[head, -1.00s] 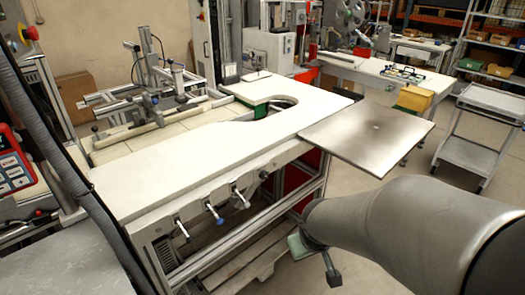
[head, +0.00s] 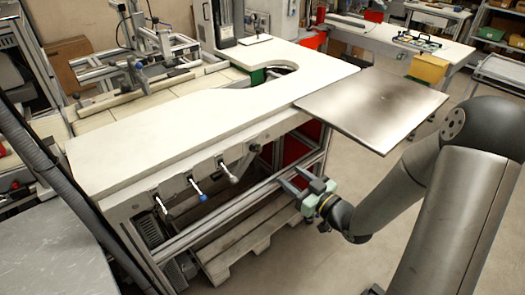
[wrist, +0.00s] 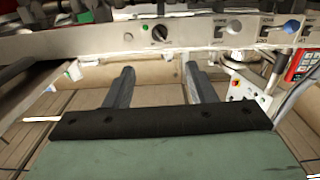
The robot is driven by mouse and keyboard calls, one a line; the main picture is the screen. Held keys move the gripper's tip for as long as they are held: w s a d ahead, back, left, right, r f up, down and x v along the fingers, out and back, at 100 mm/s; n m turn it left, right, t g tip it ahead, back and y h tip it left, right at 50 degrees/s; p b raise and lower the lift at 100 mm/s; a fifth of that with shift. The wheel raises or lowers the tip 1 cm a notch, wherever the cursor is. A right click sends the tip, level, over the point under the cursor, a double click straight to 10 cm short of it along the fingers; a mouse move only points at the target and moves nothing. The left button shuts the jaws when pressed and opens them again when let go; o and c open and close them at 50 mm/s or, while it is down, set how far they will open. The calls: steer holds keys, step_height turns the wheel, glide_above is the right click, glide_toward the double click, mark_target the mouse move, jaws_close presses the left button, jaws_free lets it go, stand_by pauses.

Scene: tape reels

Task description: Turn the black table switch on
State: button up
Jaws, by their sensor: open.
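The black table switch (wrist: 160,33) is a round black knob with a light mark, set in the metal front panel at top centre of the wrist view. In the head view a small dark knob (head: 255,147) shows at the right end of the row of levers, too small to read its position. My gripper (head: 291,178) is open and empty, with its fingers toward the table's front frame, right of and lower than the knob. In the wrist view the open fingers (wrist: 159,72) point toward the panel below the switch, with a visible gap and no contact.
The front panel carries a blue-tipped lever (head: 197,190) and a white lever (head: 228,170) left of the knob. A small green button (wrist: 127,37) sits beside the switch. A metal plate (head: 375,105) juts out above my gripper. A pallet (head: 250,235) lies below; the floor at right is open.

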mark_target(257, 150)
steer(key=p+x, duration=0.1)
steer(key=x, duration=1.4)
steer(key=shift+p, duration=0.35)
steer(key=c, duration=1)
